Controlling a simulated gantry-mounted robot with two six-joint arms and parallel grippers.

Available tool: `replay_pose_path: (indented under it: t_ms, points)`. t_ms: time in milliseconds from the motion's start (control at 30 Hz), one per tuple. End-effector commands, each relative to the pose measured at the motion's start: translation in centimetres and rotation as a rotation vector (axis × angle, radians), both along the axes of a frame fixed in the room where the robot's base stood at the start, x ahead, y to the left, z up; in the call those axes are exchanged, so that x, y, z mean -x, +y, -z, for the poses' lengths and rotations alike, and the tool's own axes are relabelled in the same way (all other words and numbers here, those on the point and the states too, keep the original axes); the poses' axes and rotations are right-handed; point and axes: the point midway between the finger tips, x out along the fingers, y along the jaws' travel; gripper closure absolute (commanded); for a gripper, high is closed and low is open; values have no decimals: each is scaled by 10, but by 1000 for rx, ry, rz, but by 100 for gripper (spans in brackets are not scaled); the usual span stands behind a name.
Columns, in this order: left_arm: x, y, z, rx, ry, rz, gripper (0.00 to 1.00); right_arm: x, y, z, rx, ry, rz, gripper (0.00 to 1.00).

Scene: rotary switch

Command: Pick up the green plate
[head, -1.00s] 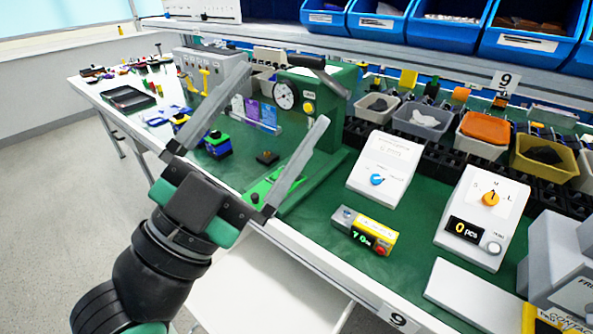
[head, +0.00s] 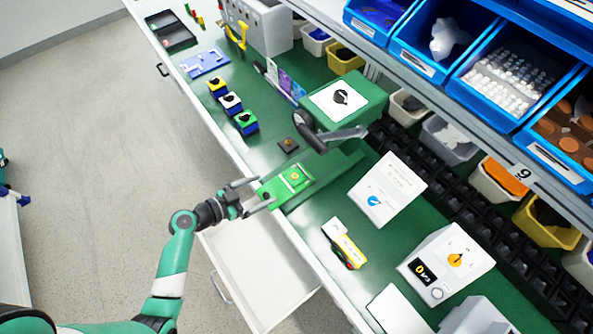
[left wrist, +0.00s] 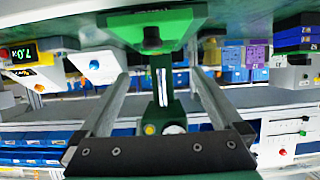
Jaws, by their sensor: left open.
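The bright green plate (head: 281,186) lies at the front edge of the green worktop, below the green press with a dial (head: 350,101), and has a small yellow spot. My left gripper (head: 264,194) is open, with its two fingertips at the plate's left edge; I cannot tell whether they touch it. In the left wrist view the scene is upside down. There my open left gripper (left wrist: 158,78) has nothing held between its fingers, and a green block shape with a dark knob fills the top middle. My right gripper is in neither view.
A small dark square (head: 288,145) lies just beyond the plate. A yellow and white box (head: 343,243) and a white switch box (head: 388,189) stand to the right. An open white drawer (head: 255,272) juts out below the edge. Blue bins (head: 510,75) hang above.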

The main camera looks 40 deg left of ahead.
Motion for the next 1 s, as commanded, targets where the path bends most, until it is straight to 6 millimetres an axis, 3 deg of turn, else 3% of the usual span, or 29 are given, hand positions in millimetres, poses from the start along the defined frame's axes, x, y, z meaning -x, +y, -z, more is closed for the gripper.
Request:
replay_pose_path:
  t_ms: [33, 167, 267, 400, 600, 833, 1000]
  points:
    - [-4, -1, 9, -5, -2, 4, 0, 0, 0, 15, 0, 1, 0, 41]
    - [-18, -4, 19, -6, -5, 5, 0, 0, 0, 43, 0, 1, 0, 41]
    - [-39, -8, 22, -4, -5, 7, 0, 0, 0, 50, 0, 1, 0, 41]
    - [-54, -10, 24, -1, -1, 4, 0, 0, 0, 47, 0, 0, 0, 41]
    - [-60, -11, 25, -1, -1, 2, 0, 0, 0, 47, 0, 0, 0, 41]
    - [-95, -21, 39, -2, -2, 4, 0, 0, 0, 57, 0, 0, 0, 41]
    - [-104, -22, 42, -2, 0, 2, 0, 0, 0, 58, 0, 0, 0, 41]
